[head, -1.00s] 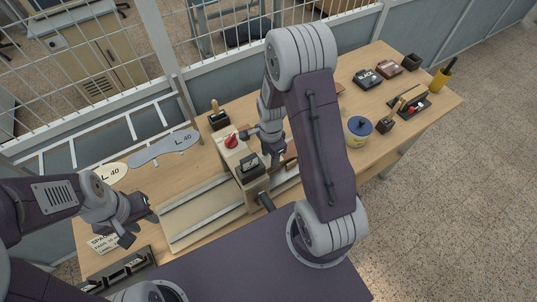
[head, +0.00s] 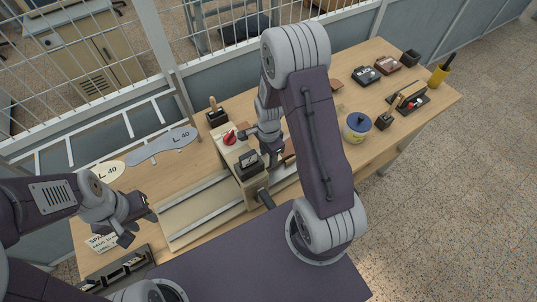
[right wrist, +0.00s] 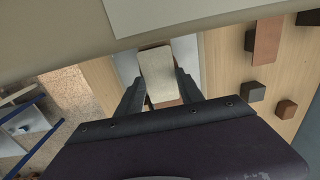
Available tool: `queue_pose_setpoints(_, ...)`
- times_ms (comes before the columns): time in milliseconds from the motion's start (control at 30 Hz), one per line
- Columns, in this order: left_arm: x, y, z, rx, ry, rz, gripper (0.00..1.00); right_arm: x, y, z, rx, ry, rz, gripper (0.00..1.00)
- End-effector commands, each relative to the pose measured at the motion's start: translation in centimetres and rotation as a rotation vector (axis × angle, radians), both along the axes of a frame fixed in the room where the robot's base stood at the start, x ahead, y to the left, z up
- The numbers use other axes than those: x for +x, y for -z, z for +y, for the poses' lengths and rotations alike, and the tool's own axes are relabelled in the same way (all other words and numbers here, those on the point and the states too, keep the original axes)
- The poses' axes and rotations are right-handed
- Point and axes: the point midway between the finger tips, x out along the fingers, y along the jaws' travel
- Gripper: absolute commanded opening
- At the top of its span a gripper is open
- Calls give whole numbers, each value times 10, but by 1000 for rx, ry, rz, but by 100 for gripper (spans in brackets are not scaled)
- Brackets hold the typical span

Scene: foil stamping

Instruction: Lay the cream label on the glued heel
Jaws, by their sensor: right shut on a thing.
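My right gripper (head: 271,158) is at the stamping press (head: 243,160) in the middle of the bench, partly behind my own arm. In the right wrist view its fingers (right wrist: 158,90) are shut on a small pale cream piece with rounded corners, the cream label (right wrist: 156,65). Something brown shows just below it. A grey sole shape marked L 40 (head: 165,147) lies at the back left. I cannot make out glue on either. My left gripper (head: 138,222) is open and empty over the left of the bench.
A glue pot with blue lid (head: 357,127), dark blocks (head: 384,121), stamp pads (head: 366,76) and a yellow cup (head: 439,76) stand on the right. A pale slide plate with rails (head: 200,208) runs left of the press. A black tray (head: 120,272) is at front left.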

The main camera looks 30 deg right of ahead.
Motion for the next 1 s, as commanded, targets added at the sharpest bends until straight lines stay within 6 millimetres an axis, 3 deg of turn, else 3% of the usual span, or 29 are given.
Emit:
queue_pose_setpoints(900,0,0,0,0,0,0,36,0,3,0,0,0,0,7)
queue_pose_setpoints(933,0,0,0,0,0,0,36,0,3,0,0,0,0,52)
queue_pose_setpoints(1000,0,0,0,0,0,0,36,0,3,0,0,0,0,69)
